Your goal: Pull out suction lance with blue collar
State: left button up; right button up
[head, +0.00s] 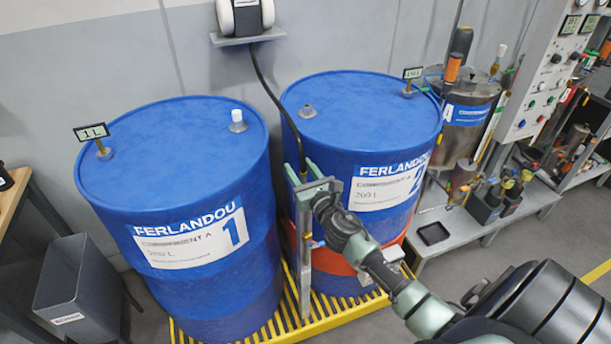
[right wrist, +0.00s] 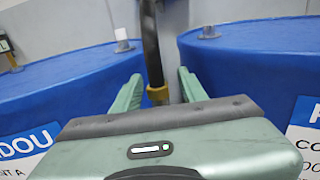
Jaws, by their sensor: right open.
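A lance on a black hose (head: 268,90) stands upright between the two blue drums, with its metal tube (head: 305,270) running down in front of the gap. In the right wrist view a brass-coloured fitting (right wrist: 158,94) sits under the hose. My right gripper (head: 302,177) is open at the lance's upper part. In the right wrist view its green fingers (right wrist: 158,88) stand on either side of the hose and fitting, apparently apart from them. My left gripper is not in view.
Drum 1 (head: 175,150) and drum 2 (head: 362,115) flank the lance closely, on a yellow-striped grating (head: 340,318). A wall-mounted pump (head: 247,18) feeds the hose from above. A bench with a steel tank (head: 468,110) stands right; a grey bin (head: 75,280) stands left.

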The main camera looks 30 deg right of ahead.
jog(key=shift+w, duration=0.3)
grip_shut()
jog(key=shift+r+p, duration=0.4)
jog(key=shift+r, duration=0.1)
notch_tip(320, 180, up, 5)
jog(key=p, duration=0.4)
jog(key=shift+f+p, duration=0.1)
jog(key=shift+p, duration=0.25)
dwell(0.5)
